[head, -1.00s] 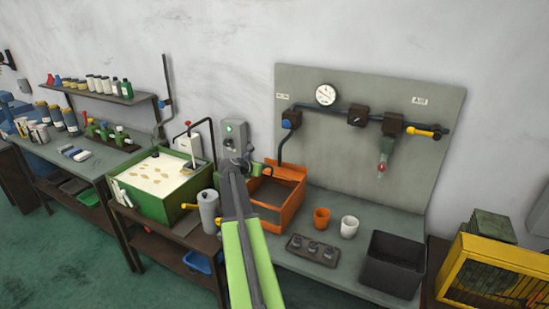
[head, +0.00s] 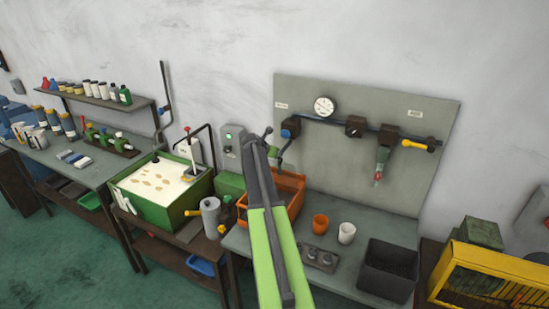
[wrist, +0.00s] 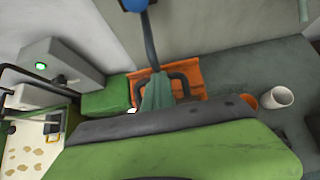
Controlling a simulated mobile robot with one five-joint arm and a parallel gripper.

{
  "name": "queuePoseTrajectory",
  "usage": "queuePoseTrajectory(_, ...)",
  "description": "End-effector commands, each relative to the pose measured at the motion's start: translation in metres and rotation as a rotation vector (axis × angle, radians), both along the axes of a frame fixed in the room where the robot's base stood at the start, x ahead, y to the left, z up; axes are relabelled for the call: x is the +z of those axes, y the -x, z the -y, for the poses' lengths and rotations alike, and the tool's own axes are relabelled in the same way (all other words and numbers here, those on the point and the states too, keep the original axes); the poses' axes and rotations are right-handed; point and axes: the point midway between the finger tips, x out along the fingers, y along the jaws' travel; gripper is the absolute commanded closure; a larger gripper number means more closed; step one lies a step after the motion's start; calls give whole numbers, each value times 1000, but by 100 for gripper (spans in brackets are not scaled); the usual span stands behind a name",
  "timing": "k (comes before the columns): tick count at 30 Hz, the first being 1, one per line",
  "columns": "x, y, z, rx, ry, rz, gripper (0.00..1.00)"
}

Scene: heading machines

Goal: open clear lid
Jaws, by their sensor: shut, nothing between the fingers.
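I cannot pick out a clear lid for certain in either view. An orange open-topped box (head: 291,183) stands on the grey bench beside the wall panel, partly hidden by my arm. The orange box also shows in the wrist view (wrist: 207,72), mostly behind my arm. My gripper (head: 268,136) is shut and empty, raised above the back of the orange box, near the grey control box with a green light (head: 231,139). Its fingertips are small and dark, and I cannot tell whether they touch anything.
A green tank of pale liquid (head: 150,207) stands to the left. An orange cup (head: 320,223), a white cup (head: 346,233) and a black bin (head: 388,268) stand to the right. Pipework with a gauge (head: 324,106) is on the panel behind.

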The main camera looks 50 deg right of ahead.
Motion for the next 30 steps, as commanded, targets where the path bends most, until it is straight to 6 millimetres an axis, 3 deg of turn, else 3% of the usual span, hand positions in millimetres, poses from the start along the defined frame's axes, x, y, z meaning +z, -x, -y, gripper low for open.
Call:
queuePoseTrajectory(7,4,-4,11,1,1,3,100)
queuePoseTrajectory(23,5,-4,12,2,1,3,100)
queuePoseTrajectory(30,30,-3,0,3,1,3,100)
